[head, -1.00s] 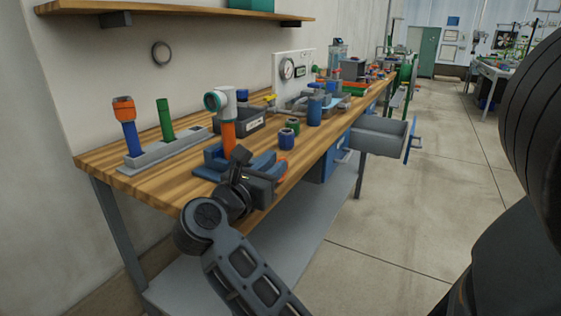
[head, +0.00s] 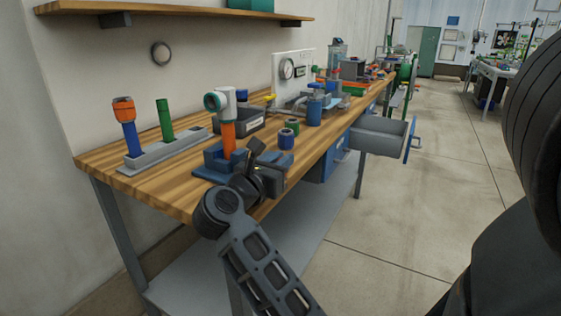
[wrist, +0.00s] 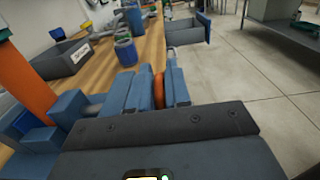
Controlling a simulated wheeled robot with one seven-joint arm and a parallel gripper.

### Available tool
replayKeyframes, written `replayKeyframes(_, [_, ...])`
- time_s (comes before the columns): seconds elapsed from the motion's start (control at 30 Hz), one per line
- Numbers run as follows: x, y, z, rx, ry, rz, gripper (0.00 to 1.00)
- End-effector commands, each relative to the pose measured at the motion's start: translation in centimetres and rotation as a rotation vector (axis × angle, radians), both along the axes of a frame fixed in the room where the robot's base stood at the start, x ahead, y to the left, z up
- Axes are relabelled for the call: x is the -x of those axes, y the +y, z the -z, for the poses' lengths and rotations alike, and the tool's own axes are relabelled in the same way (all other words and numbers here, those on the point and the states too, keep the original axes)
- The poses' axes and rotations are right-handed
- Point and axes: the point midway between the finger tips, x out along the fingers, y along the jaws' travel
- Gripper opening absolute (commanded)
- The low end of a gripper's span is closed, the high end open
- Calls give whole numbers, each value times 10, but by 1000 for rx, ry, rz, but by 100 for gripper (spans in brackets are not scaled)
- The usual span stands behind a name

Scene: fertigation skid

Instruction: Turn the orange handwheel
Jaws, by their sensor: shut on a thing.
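The orange handwheel shows as a narrow orange strip (wrist: 158,86) in the wrist view, between the blue-grey fingers of my gripper (wrist: 160,76). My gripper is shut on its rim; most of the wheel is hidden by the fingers. In the head view my gripper (head: 272,172) is at the bench's front edge, at the right end of a blue vise-like base (head: 214,171), and hides the wheel. An upright orange pipe (head: 229,138) with a white tee fitting (head: 223,99) stands in that base.
Two small jars, one green-topped (head: 291,126) and one blue (head: 286,139), stand just behind my gripper. A dark labelled bin (head: 240,122) is farther back. An open grey drawer (head: 377,139) juts from the bench (head: 150,189). The floor to the right is clear.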

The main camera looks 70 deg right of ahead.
Motion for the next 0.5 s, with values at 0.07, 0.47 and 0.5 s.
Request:
replayKeyframes(0.07, [0,0,0,-2,0,0,0])
replayKeyframes(0.47, [0,-3,0,-132,-32,0,0])
replayKeyframes(0.5, [0,-3,0,-132,-32,0,0])
